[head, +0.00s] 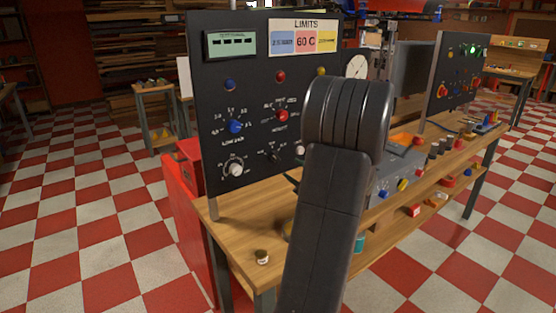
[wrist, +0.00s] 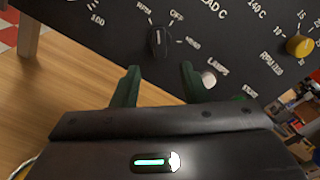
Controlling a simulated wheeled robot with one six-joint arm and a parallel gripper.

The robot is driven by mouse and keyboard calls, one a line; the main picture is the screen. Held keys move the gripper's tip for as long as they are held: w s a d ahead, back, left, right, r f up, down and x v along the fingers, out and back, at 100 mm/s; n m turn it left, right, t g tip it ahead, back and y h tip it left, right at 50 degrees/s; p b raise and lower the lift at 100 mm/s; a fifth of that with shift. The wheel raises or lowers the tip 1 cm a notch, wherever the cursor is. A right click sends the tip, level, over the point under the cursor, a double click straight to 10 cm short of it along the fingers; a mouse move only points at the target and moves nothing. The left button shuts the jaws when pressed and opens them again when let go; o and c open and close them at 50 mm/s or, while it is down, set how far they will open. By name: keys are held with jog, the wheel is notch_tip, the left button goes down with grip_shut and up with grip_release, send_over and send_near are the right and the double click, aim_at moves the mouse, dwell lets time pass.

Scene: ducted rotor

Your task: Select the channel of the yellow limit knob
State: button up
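The yellow limit knob (wrist: 299,45) is on the black panel at the right edge of the wrist view, beside a numbered scale. In the head view my arm hides it. A small black selector knob (wrist: 158,42) stands left of it, with several labels around it, one reading OFF. The selector also shows in the head view (head: 272,156). I cannot tell which label it points at. My gripper (wrist: 160,70) is open and empty, its green fingers just short of the black knob and apart from it. The LIMITS display (head: 295,38) has blue, red and yellow fields.
A white button (wrist: 208,80) is close to the right finger. The panel also carries a blue knob (head: 235,127), a red knob (head: 282,115) and a white knob (head: 235,170). The wooden bench (head: 240,220) lies below, with a small jar (head: 262,257) near its front edge.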

aim_at(277, 160)
jog(key=x, duration=0.8)
jog(key=shift+w+a+p, duration=0.1)
jog(key=shift+a+p, duration=0.05)
jog(key=shift+p, duration=0.2)
grip_shut()
jog(key=shift+f+b, duration=0.15)
jog(key=shift+b, duration=0.2)
